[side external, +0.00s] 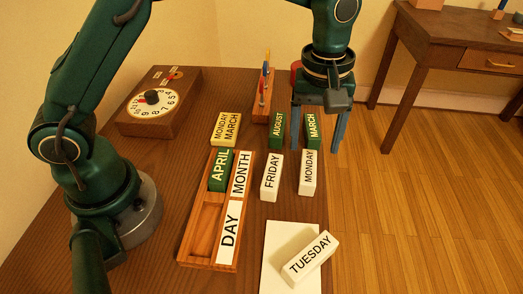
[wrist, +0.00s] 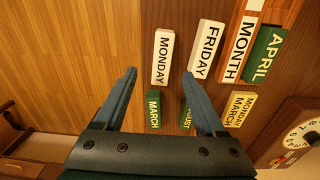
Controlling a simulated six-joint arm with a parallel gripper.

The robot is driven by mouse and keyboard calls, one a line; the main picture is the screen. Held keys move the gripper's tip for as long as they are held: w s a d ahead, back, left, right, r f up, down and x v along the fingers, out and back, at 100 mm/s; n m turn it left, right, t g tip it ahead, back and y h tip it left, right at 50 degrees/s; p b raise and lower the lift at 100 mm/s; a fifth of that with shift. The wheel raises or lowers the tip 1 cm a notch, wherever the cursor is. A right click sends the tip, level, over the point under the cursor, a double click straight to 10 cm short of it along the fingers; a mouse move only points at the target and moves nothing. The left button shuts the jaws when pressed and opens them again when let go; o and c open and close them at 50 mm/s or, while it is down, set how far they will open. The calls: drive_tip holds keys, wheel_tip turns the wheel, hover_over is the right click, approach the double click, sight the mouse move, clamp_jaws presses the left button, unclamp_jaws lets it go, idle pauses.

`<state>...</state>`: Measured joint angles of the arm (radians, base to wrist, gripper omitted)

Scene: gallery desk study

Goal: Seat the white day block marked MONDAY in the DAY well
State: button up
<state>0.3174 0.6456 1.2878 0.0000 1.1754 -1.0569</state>
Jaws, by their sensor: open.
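The white MONDAY block (side external: 308,172) rests on the desk at the right end of the row, beside the white FRIDAY block (side external: 271,177). In the wrist view, MONDAY (wrist: 163,57) shows just beyond and between my fingertips. My gripper (side external: 316,147) is open and empty, pointing down over the green MARCH block (side external: 312,130), behind MONDAY in the side view. The wooden tray (side external: 184,250) has an empty DAY well (side external: 204,222) beside the white DAY label (side external: 229,232). The green APRIL block (side external: 219,171) sits in the well beside the MONTH label (side external: 242,173).
A white TUESDAY block (side external: 310,258) lies on a white sheet (side external: 274,245) at the front. A yellow MONDAY MARCH block (side external: 226,128), a green AUGUST block (side external: 277,130) and a peg rack (side external: 261,110) stand behind. A dial box (side external: 185,85) is back left.

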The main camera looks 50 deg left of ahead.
sight(309, 169)
drive_tip(key=shift+s+d+f, duration=0.1)
drive_tip(key=shift+s+f, duration=0.05)
drive_tip(key=shift+f, duration=0.35)
drive_tip(key=shift+s+d+f, duration=0.1)
drive_tip(key=shift+s+f, duration=0.05)
drive_tip(key=shift+f, duration=2.5)
clamp_jaws()
